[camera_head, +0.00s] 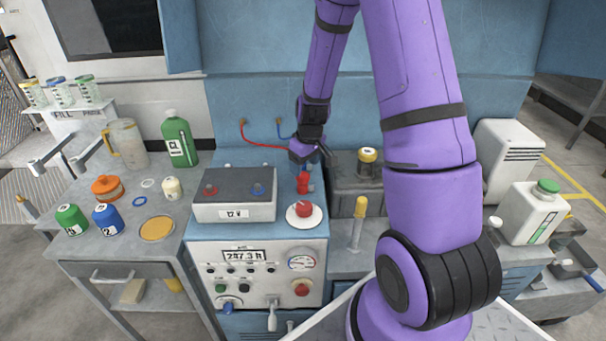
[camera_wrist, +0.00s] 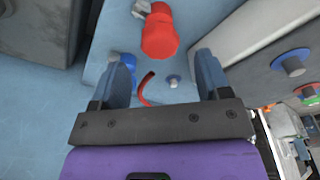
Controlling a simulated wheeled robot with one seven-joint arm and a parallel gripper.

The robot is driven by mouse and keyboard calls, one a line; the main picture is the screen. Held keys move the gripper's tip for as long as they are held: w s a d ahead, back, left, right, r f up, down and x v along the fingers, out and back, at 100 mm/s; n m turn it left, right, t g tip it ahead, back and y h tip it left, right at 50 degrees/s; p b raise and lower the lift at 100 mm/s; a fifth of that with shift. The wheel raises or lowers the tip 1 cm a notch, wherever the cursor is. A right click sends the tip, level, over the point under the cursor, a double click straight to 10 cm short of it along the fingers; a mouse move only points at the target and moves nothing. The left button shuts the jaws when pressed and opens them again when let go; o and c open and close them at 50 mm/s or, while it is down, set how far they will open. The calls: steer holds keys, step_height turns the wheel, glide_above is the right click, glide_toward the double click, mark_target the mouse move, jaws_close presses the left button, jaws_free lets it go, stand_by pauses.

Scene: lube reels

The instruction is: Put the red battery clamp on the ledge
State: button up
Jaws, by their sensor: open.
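The red battery clamp (camera_head: 304,183) is on the blue surface just right of the grey 12 V battery (camera_head: 236,208). In the wrist view the red clamp (camera_wrist: 160,32) lies just beyond the fingertips, and it is not between them. My gripper (camera_head: 313,160) is open and empty, low above the blue ledge surface (camera_head: 232,158) behind the clamp. Both fingers show apart in the wrist view (camera_wrist: 163,68). A red cable (camera_head: 262,144) runs from the wall toward my gripper, and its end at the clamp is hidden. A small blue part (camera_wrist: 128,62) shows by the left finger.
A red button on a white disc (camera_head: 304,216) stands in front of the clamp. Bottles and caps fill the left bench.

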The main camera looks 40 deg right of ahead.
steer(key=r, duration=0.4)
steer(key=shift+s+r, duration=0.4)
step_height(320, 180, up, 10)
glide_above(306, 176)
steer(key=s+a, duration=0.3)
steer(key=a, duration=0.1)
steer(key=s+a+r+t, duration=0.2)
steer(key=s+a+r, duration=0.35)
steer(key=r, duration=0.35)
steer(key=s+a+r+m, duration=0.1)
steer(key=s+r, duration=0.3)
steer(key=s, duration=0.4)
steer(key=s+a+r+m+t, duration=0.1)
steer(key=s+r, duration=0.3)
steer(key=s, duration=0.5)
steer(key=shift+a+r, duration=0.2)
steer(key=shift+a, duration=0.7)
